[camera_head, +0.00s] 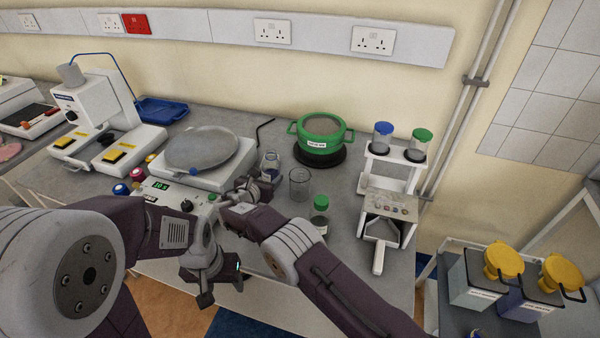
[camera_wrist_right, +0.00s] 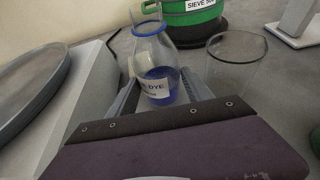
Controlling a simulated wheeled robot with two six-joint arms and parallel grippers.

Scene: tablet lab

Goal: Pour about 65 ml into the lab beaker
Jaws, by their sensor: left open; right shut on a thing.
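The lab beaker (camera_head: 299,185) is clear glass and looks empty; it stands upright on the bench. In the right wrist view the beaker (camera_wrist_right: 238,72) is just right of the bottle. A clear glass bottle (camera_head: 270,163) has a blue collar, a label reading "DYE" and purple-blue liquid. In the wrist view the bottle (camera_wrist_right: 156,62) is upright between the fingers of my right gripper (camera_wrist_right: 160,92), which is shut on it. I cannot tell whether its base touches the bench. My left gripper (camera_head: 205,290) is open and empty at the bench's front edge, away from both.
A green-capped jar (camera_head: 320,210) stands just right of the beaker. Behind is a green sieve pot (camera_head: 320,138) on a black base. A hotplate or balance (camera_head: 202,155) with a round dish lies left. A white rack (camera_head: 393,165) stands right.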

